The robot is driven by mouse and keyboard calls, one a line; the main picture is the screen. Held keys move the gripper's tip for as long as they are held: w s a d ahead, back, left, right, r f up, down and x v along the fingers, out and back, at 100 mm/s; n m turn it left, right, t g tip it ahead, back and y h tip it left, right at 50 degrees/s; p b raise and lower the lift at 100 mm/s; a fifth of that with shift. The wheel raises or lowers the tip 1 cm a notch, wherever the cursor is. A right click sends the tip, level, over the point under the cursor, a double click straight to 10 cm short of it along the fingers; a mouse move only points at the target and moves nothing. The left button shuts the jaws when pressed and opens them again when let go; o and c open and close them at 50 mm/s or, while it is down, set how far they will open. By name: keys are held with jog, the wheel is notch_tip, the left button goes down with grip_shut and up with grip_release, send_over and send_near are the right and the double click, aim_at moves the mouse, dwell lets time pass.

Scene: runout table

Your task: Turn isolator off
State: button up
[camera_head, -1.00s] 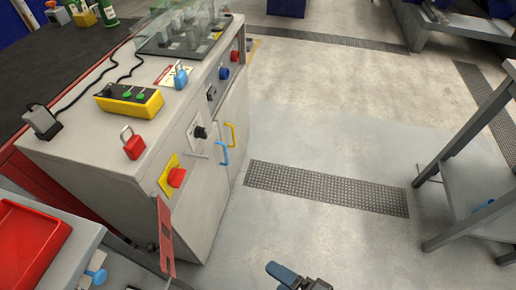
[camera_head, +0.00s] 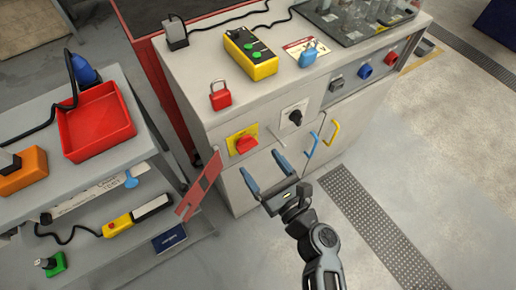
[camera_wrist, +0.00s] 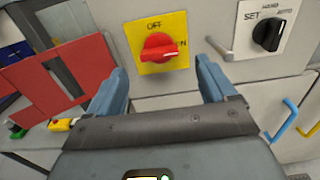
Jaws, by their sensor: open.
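The isolator is a red rotary handle (camera_head: 246,144) on a yellow plate on the front of the grey cabinet (camera_head: 222,117). In the wrist view the handle (camera_wrist: 160,47) lies roughly level, "OFF" is printed above it and an "N" shows at its right. My gripper (camera_head: 266,171) is open and empty, its blue fingers in front of and just below the isolator in the head view. In the wrist view the isolator sits between and beyond the fingertips (camera_wrist: 162,72), with no visible contact.
A black selector knob (camera_head: 295,117) and a thin lever are right of the isolator, with blue (camera_head: 312,145) and yellow (camera_head: 332,132) door handles below. A red slotted plate (camera_head: 200,187) hangs at the left. A red padlock (camera_head: 220,95) stands on top. A shelf cart with a red tray (camera_head: 95,120) is left.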

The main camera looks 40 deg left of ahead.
aim_at(247, 145)
jog(key=shift+x, duration=2.7)
jog(key=shift+c, duration=0.4)
jog(key=c, duration=1)
